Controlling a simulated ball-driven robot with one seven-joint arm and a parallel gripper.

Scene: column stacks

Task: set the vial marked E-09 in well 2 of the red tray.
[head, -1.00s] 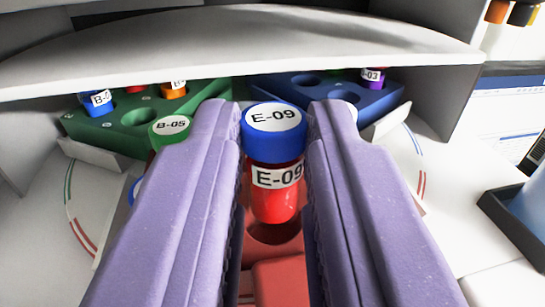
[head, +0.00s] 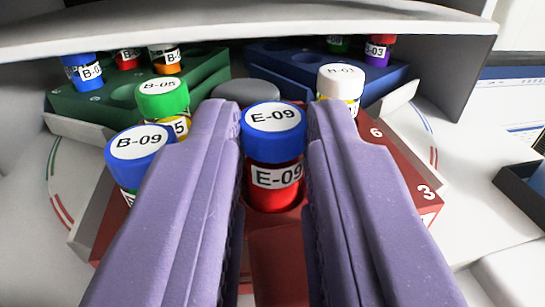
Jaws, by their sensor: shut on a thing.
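The vial E-09 (head: 275,155) has a blue cap and red body. It is upright between the fingers of my gripper (head: 272,112), which is shut on it. The red tray (head: 395,165) lies under and around my gripper, with the numbers 6 and 3 along its right side. The vial's lower end is at a middle well near the tray's front. I cannot tell how deep it sits, and the well's number is hidden.
In the red tray stand vials B-09 (head: 140,150), B-05 (head: 164,98) and a white-capped one (head: 340,83), close to my fingers. Green (head: 90,104) and blue (head: 385,88) trays with vials stand behind. A pale shelf edge (head: 250,30) overhangs them.

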